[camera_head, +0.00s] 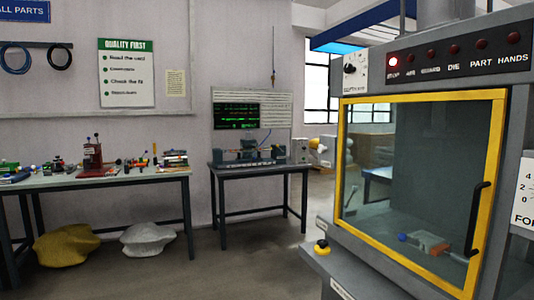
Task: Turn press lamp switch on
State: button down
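The press (515,130) stands at the right, with a yellow-framed glass door (498,150) that is closed. A small light grey panel (362,82) on the press's upper left corner carries dark round knobs or switches (350,69). Its lettering is too small to read, so I cannot tell whether one of these is the lamp switch or how it is set. Behind the glass, a small orange-and-grey part (430,243) and a blue ball (402,237) show dimly. My gripper is not in view.
A row of indicators tops the press; the leftmost red light (393,62) glows. A yellow-based button (322,246) sits on the press's front ledge. A loaded workbench (60,182) stands left, with sacks beneath, and a smaller table (262,167) stands centre. Floor between is clear.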

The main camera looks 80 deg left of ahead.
aim_at(322, 149)
jog(key=u, duration=2.95)
jog(key=i, duration=1.6)
jog(key=z, duration=0.2)
